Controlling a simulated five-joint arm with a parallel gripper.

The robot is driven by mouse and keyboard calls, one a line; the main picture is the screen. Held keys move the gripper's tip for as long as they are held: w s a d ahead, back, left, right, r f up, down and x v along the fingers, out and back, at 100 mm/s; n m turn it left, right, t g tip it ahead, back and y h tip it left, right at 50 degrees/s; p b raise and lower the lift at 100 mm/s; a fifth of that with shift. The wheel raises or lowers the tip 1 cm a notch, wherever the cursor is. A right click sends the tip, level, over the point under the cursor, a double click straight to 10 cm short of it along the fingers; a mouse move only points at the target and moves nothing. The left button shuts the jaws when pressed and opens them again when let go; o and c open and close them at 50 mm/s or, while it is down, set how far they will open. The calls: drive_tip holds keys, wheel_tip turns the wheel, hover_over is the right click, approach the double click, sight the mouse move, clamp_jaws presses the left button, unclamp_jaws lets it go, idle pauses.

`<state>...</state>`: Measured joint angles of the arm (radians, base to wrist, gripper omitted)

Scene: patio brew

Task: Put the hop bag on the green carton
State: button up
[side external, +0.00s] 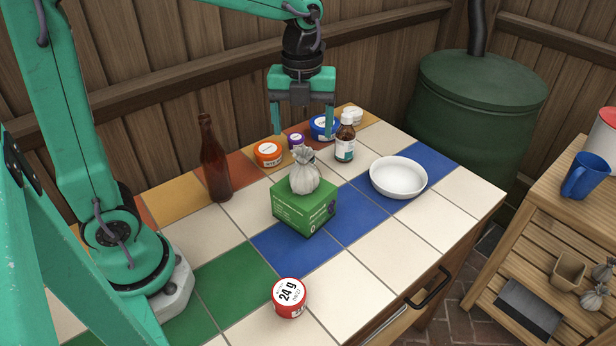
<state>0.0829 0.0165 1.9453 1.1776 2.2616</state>
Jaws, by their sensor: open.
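The hop bag (304,172), a pale grey cloth bag tied at its neck, sits upright on top of the green carton (306,208). The carton stands on the tiled table near its middle, partly over a blue tile. My gripper (301,135) is open, pointing down, with its two fingers apart and nothing between them. It appears above and behind the bag, clear of it.
A brown bottle (214,160) stands left of the carton. An orange-lidded jar (268,153), a small purple-lidded jar (296,141), a blue-lidded jar (323,127) and a medicine bottle (345,138) stand behind. A white bowl (398,178) is right; a red tin (289,297) is in front.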

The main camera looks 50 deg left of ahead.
drive_tip(key=s+a+r+n+t, duration=0.1)
drive_tip(key=s+n, duration=0.5)
drive_tip(key=n, duration=0.7)
drive_tip(key=s+a+r+n+t, duration=0.1)
drive_tip(key=s+n+t, duration=0.3)
drive_tip(key=n, duration=0.9)
drive_tip(key=s+a, duration=0.1)
drive_tip(key=s, duration=0.2)
drive_tip(key=shift+s+r+n+t, duration=0.15)
drive_tip(key=shift+s+n+t, duration=0.15)
drive_tip(key=shift+n, duration=0.1)
